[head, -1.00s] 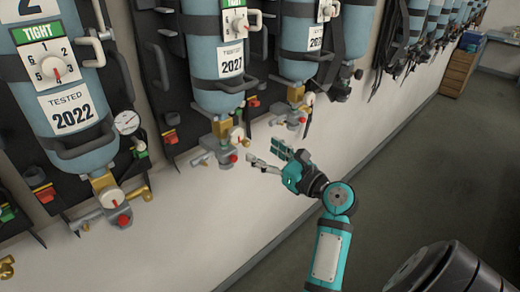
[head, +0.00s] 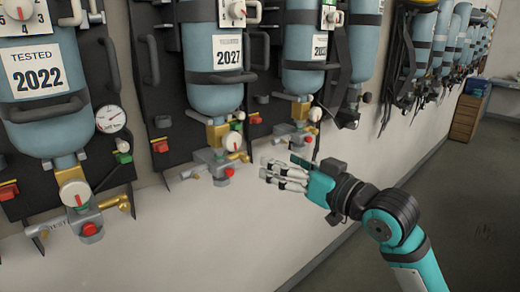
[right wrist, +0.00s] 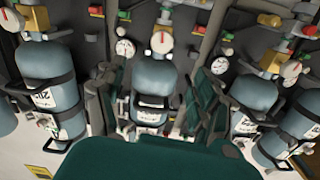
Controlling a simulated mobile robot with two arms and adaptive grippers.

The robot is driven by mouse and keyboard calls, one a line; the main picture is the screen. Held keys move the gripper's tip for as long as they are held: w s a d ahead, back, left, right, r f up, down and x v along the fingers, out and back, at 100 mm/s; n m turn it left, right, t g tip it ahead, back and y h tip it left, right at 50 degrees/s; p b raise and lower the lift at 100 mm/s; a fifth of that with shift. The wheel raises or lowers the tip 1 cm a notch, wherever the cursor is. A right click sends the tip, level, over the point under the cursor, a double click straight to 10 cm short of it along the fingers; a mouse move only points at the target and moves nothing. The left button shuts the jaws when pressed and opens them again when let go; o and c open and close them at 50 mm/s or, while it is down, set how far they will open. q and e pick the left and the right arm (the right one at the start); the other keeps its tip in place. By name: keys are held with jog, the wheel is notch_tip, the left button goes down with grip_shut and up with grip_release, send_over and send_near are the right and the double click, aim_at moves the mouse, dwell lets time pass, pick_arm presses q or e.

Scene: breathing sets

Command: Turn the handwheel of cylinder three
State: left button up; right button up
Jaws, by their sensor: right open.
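Blue cylinders hang upside down on wall racks, valves at the bottom. The cylinder tagged 2027 (head: 213,85) has a white round handwheel (head: 232,141) with a red mark. The cylinder tagged 2022 (head: 35,105), left of it, has a similar handwheel (head: 74,194). Another cylinder, to the right (head: 303,70), has one too (head: 315,114). I cannot read which is number three. My right gripper (head: 283,171) is open and empty, right of and below the 2027 valve, apart from it. In the right wrist view, a cylinder (right wrist: 152,82) and its handwheel (right wrist: 162,42) show between the green fingers.
A pressure gauge (head: 110,119) and black rack handles stick out beside the 2022 cylinder. Red knobs (head: 229,172) and metal fittings project under the valves. The white wall below is bare. Grey floor is open at the right, with a wooden cabinet (head: 467,115) farther back.

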aim_at(235, 141)
jog(key=p+x, duration=0.4)
jog(key=x, duration=1.2)
jog(key=shift+s+a+r+p, duration=0.1)
jog(key=shift+a+p, duration=0.05)
jog(key=shift+p, duration=0.15)
pick_arm(q)
jog(key=shift+s+a+r, duration=0.1)
jog(key=shift+s+r, duration=0.1)
jog(key=shift+r, duration=1.1)
jog(key=shift+s+r, duration=0.15)
jog(key=shift+r, duration=1.1)
pick_arm(e)
jog(key=shift+w+a, duration=0.35)
jog(key=shift+w, duration=0.2)
jog(key=shift+c, duration=0.3)
